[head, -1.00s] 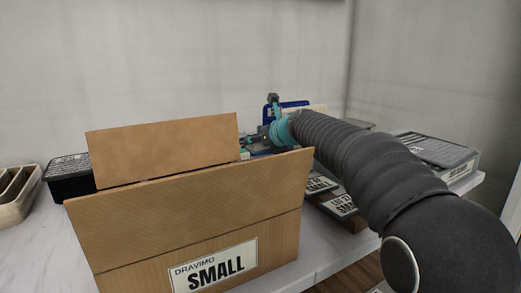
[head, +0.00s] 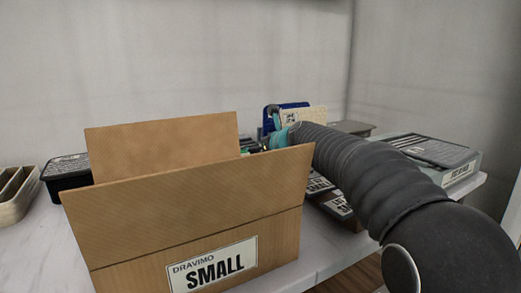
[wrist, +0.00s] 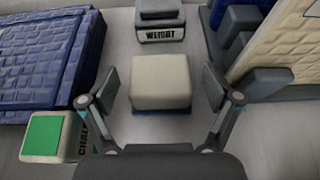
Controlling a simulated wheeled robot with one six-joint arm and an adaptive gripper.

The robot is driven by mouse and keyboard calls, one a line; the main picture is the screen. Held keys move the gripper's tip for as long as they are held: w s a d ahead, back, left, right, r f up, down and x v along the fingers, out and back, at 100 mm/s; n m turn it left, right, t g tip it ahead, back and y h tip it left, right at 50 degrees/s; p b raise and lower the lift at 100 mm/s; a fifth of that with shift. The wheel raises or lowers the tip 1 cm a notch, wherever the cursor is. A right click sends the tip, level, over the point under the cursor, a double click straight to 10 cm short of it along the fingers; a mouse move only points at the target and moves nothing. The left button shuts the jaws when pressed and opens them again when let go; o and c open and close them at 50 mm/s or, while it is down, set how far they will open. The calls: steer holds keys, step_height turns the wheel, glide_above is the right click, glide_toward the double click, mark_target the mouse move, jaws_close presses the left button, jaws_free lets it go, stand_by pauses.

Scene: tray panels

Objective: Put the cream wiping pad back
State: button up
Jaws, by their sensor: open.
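In the wrist view, a cream block with a blue underside (wrist: 160,84), which looks like the cream wiping pad, sits on a grey surface. My gripper (wrist: 161,92) is open, with one finger on each side of the block. A gap shows between each finger and the block, so it is not held. In the head view, the teal end of my arm (head: 282,134) is behind the cardboard box, and the fingers and block are hidden there.
A dark item labelled WEIGHT (wrist: 160,32) lies beyond the block. A green-topped chalk box (wrist: 56,136) and blue quilted stack (wrist: 48,58) are left. A cream quilted panel (wrist: 288,42) stands close on the right. The cardboard box (head: 190,215) fills the head view's front.

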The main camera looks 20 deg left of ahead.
steer(key=shift+r, duration=0.25)
steer(key=v, duration=1.2)
